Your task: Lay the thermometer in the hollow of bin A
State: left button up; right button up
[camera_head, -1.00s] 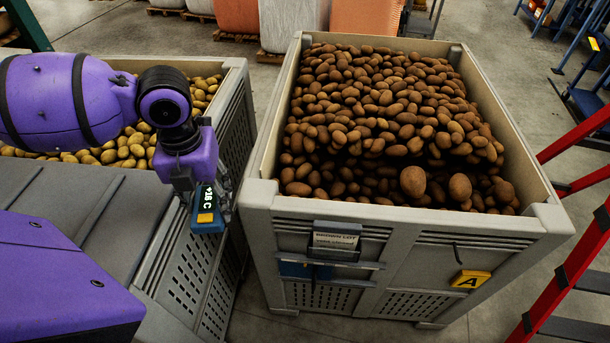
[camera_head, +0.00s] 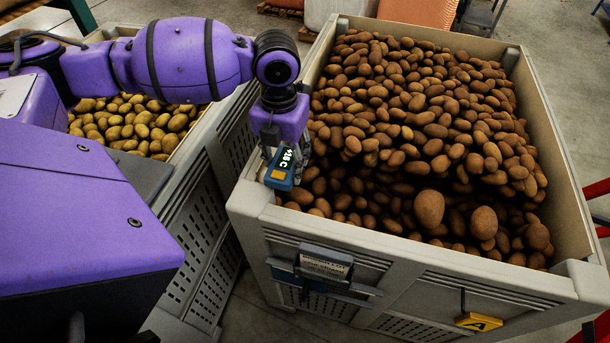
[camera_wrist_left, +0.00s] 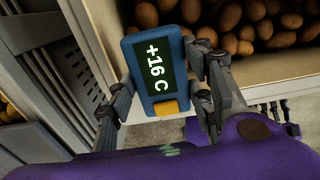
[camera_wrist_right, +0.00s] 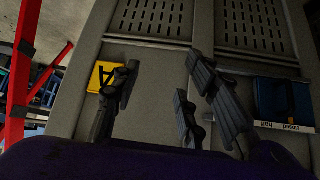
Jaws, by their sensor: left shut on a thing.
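The thermometer (camera_head: 281,168) is a blue handheld block with a dark display and an orange button. In the left wrist view its display (camera_wrist_left: 160,69) seems to read +16 C. My left gripper (camera_head: 284,158) is shut on it, with a finger on each side, and holds it by the near left corner of bin A (camera_head: 400,249). Bin A is a grey crate full of brown potatoes. Its potatoes dip into a darker hollow (camera_head: 372,207) along the near wall, with two larger potatoes at its right. My right gripper (camera_wrist_right: 158,92) is open and empty, facing the bin's front wall.
A second grey bin (camera_head: 187,193) with yellow potatoes (camera_head: 137,124) stands at left, a narrow gap from bin A. A yellow A tag (camera_head: 479,322) and a label holder (camera_head: 325,265) are on bin A's front. A red ladder (camera_wrist_right: 23,60) stands beside it.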

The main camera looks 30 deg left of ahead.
pick_arm(q)
send_over(304, 186)
jog(key=f, duration=0.5)
jog(key=shift+s+a, duration=0.15)
jog(key=shift+s, duration=0.15)
jog(key=shift+w+f, duration=0.15)
jog(key=shift+f, duration=0.75)
jog(key=shift+w+f, duration=0.1)
jog(key=shift+f, duration=0.8)
jog(key=shift+f, duration=0.15)
jog(key=o, duration=1.3)
jog(key=shift+o, duration=0.3)
notch_tip(304, 186, up, 12)
